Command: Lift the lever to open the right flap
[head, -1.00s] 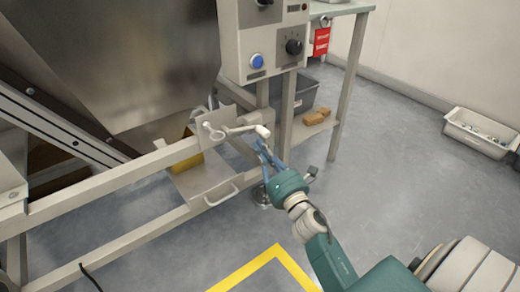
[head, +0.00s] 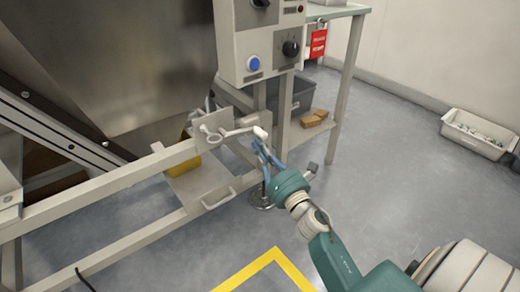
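The lever (head: 238,131) is a pale rod on a small plate on the frame's beam. It has a ring at its left end and a white knob (head: 260,133) at its right end, and lies nearly level. My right gripper (head: 259,151) has blue fingers, which look spread apart with nothing between them. It is just below the knob; whether it touches the knob cannot be told. A large steel chute panel (head: 140,70) stands behind the beam; I cannot make out the right flap for certain. My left gripper is not in view.
A control box (head: 262,45) with a blue button and black knobs is above the lever. The beige frame beam (head: 110,180) runs to the left. A handled tray (head: 203,187) sits below. A white bin (head: 478,133) is far right on open floor.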

